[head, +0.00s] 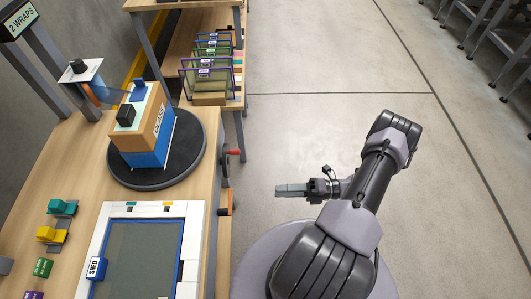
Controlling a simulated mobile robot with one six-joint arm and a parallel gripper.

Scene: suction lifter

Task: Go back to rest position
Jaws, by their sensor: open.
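My gripper (279,190) is at the end of my arm, which reaches up from the base and bends back to the left. It points left over the bare floor, to the right of the wooden bench (60,165). The jaws are open; seen from this side, the fingers overlap, so the gap hardly shows. Nothing is visible in them and they touch nothing.
A black turntable (190,172) bears a box labelled GLASS (150,135). A white panel frame (195,225) lies at the front. A rack of framed panes (209,80) stands behind. A red-handled crank (234,152) juts from the bench edge. The floor (320,95) is clear.

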